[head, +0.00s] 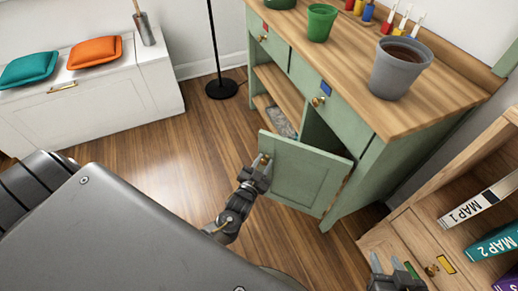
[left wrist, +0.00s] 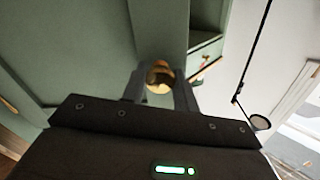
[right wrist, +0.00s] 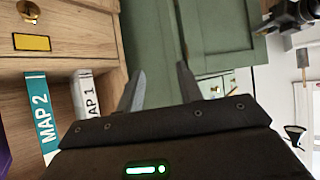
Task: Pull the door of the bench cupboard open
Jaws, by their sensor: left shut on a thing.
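The green bench cupboard (head: 362,161) has a panelled door (head: 304,176) at its lower right. The door stands partly open, swung out from the cupboard, and a dark gap shows behind its top edge. My left gripper (head: 264,163) is at the door's free edge, shut on the brass door knob (left wrist: 160,78), which shows between the fingers in the left wrist view. My right gripper (head: 394,266) is open and empty, low at the right, apart from the door. In the right wrist view its fingers (right wrist: 158,85) are spread.
A wooden shelf unit (head: 396,240) with binders (head: 482,204) stands close at the right. Pots (head: 400,68) and paint tools stand on the bench top. A white bench (head: 95,103) with cushions and a black lamp stand (head: 221,88) are at the back left. The floor (head: 160,150) left of the door is clear.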

